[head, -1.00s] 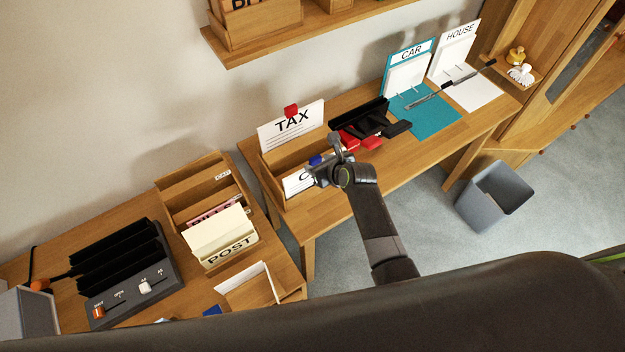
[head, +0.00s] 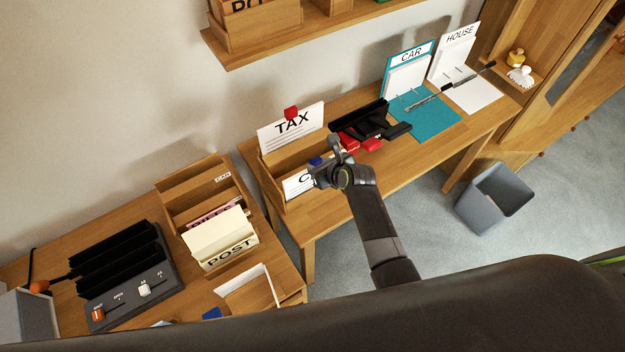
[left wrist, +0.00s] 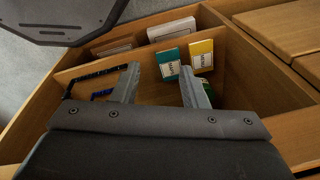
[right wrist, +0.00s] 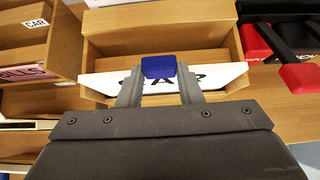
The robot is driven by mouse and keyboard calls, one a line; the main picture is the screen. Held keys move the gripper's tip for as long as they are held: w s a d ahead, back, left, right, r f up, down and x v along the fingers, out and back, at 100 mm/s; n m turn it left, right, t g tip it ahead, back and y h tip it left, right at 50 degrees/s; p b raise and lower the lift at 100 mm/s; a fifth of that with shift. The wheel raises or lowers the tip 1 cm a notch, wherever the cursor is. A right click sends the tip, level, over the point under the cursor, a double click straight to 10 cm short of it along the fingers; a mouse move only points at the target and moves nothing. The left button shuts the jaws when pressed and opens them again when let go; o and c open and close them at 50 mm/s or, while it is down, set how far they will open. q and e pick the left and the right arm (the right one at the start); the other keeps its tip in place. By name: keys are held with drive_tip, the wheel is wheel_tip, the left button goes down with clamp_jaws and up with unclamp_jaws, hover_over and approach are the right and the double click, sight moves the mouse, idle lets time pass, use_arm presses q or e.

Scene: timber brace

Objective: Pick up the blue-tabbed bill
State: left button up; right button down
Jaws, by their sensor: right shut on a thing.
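The blue-tabbed bill is a white sheet with large black letters (right wrist: 215,77) and a blue tab (right wrist: 160,66) at its top edge. It stands in the front of a wooden holder on the desk; in the head view its white face (head: 297,184) shows left of my right gripper (head: 322,168). My right gripper (right wrist: 158,85) is shut on the bill at its blue tab, and its fingers hide part of the lettering. My left gripper (left wrist: 160,85) is open, its fingers apart over a wooden drawer with a teal card and a yellow card.
A TAX sheet (head: 292,127) with a red tab stands at the holder's back. A black and red device (head: 367,127) sits just right of it. A POST sorter (head: 220,238) stands left. A grey bin (head: 494,197) stands on the floor at right.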

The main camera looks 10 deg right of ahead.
drive_tip(key=shift+r, duration=0.2)
drive_tip(key=shift+r+p, duration=0.95)
drive_tip(key=shift+r, duration=0.5)
wheel_tip(320, 180, up, 8)
drive_tip(key=shift+f, duration=0.15)
idle(0.4)
idle(0.5)
